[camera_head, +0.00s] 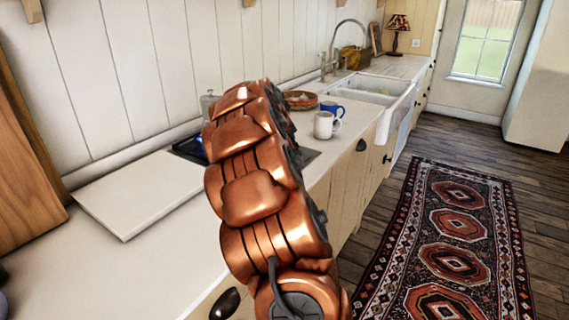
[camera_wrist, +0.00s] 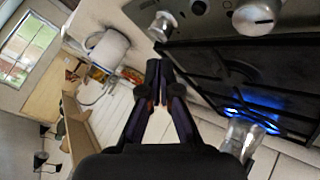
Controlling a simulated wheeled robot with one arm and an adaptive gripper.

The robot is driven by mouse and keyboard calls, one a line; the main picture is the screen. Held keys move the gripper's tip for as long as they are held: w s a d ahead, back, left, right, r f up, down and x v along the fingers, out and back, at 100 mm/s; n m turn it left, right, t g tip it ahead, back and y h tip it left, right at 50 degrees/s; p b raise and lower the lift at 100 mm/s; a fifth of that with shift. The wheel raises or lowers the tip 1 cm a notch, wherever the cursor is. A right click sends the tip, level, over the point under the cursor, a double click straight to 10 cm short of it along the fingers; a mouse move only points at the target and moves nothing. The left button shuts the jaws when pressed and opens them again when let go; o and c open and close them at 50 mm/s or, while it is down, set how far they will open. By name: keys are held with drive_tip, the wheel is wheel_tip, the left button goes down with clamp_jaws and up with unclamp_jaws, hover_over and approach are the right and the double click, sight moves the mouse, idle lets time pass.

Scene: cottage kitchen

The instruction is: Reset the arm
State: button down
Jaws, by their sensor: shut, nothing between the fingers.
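My copper-coloured arm rises through the middle of the head view and reaches over the counter. My gripper is hidden behind the arm there. In the wrist view my gripper (camera_wrist: 158,72) shows with its dark fingers together and nothing between them. It points between a white mug (camera_wrist: 110,50) and a black hob (camera_wrist: 210,75), apart from both as far as I can tell. The white mug also stands on the counter in the head view (camera_head: 325,125).
The hob has a lit blue flame (camera_wrist: 250,117) and knobs (camera_wrist: 255,16). A glass jar (camera_wrist: 241,138) stands near it. A white board (camera_head: 140,193) lies left. The patterned rug (camera_head: 455,250) is clear.

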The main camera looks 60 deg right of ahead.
idle(0.3)
drive_tip(key=s+a+r+n+y+p, duration=0.1)
drive_tip(key=s+a+y+p, duration=0.15)
drive_tip(key=a, duration=1.35)
drive_tip(key=s+a+y+p, duration=0.2)
drive_tip(key=s+a+y, duration=0.1)
drive_tip(key=a, duration=1.4)
drive_tip(key=s+a+f+n+g+y+p, duration=0.2)
drive_tip(key=s+a+f+n+g+y, duration=0.1)
drive_tip(key=s+a, duration=1.7)
drive_tip(key=a+n+g, duration=0.1)
drive_tip(key=a+n, duration=0.1)
drive_tip(key=a, duration=0.1)
drive_tip(key=shift+s+f+p, duration=0.15)
drive_tip(key=shift+s+p, duration=0.15)
